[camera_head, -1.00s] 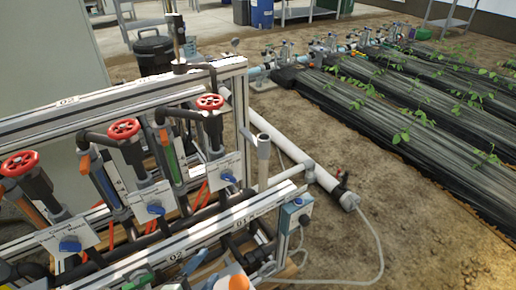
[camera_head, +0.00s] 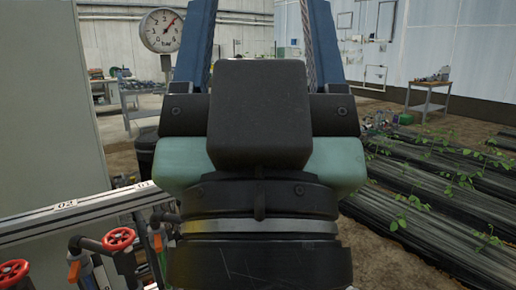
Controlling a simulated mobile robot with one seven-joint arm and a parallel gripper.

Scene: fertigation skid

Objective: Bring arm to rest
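My gripper (camera_head: 259,28) is large and close in the middle of the head view, seen from behind and pointing up. Its two blue fingers stand wide apart at the top edge, and their tips are out of the frame.
The skid's pale rail (camera_head: 70,222) and red valve handwheels (camera_head: 118,239) are at lower left, beside a grey panel (camera_head: 45,110). A pressure gauge (camera_head: 160,31) stands behind. Dark plant beds (camera_head: 440,190) lie right, and a table (camera_head: 428,88) stands farther back.

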